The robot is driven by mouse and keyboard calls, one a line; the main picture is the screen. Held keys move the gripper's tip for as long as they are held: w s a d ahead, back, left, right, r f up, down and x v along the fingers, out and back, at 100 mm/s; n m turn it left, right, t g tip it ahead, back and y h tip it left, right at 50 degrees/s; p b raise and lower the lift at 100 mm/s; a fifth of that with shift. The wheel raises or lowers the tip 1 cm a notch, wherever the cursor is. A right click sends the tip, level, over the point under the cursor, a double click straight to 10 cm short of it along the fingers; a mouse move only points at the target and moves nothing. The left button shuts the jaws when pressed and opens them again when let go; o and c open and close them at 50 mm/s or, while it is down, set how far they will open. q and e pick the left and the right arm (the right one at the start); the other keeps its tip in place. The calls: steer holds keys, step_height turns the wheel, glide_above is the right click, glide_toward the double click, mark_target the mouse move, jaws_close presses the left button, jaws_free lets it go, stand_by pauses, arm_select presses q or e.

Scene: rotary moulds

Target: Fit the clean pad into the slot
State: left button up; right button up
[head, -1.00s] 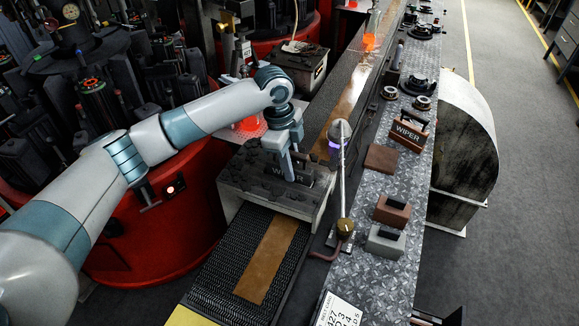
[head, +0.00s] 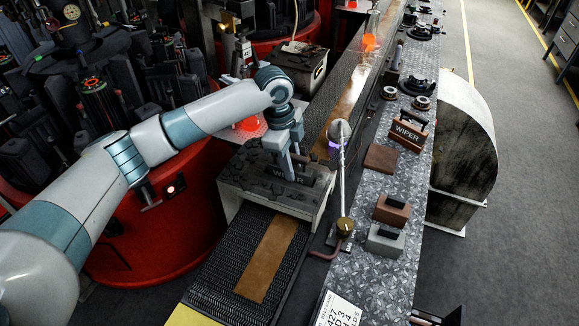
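My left gripper (head: 290,172) points down over the top of a dark box (head: 312,208), right at a plate lettered with a W, whose other letters it partly covers. Its fingertips are small and dark against the plate, so I cannot tell whether they are open or holding something. A brown block with a black grip (head: 391,212) and a grey block with a black grip (head: 385,241) sit on the metal bench at right. Which is the clean pad is not clear from their looks. A brown holder lettered WIPER (head: 408,132) stands farther back. My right gripper is not in view.
A flat brown plate (head: 381,158) lies on the bench (head: 370,278). Dark lumps cover the box top. Red machinery (head: 170,230) stands at left.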

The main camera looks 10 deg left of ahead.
arm_select(q)
steer(key=shift+o, duration=1)
steer(key=shift+g, duration=0.3)
steer(key=f, duration=0.1)
steer(key=s+f, duration=0.1)
steer(key=f, duration=0.2)
steer(key=shift+s+d, duration=0.1)
steer(key=shift+s, duration=0.15)
steer(key=shift+w+f, duration=0.1)
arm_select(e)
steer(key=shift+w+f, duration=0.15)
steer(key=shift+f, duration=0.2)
arm_select(q)
steer(key=shift+w+r+b, duration=0.15)
steer(key=shift+r+b, duration=0.35)
steer(key=shift+r, duration=0.25)
steer(key=r, duration=0.1)
steer(key=w+r+b, duration=0.1)
steer(key=r, duration=0.1)
steer(key=shift+w+a+r, duration=0.15)
steer(key=shift+a+r, duration=0.2)
steer(key=shift+r, duration=0.05)
step_height(320, 180, up, 16)
steer(key=a+b, duration=0.2)
steer(key=b, duration=0.2)
steer(key=shift+a, duration=0.2)
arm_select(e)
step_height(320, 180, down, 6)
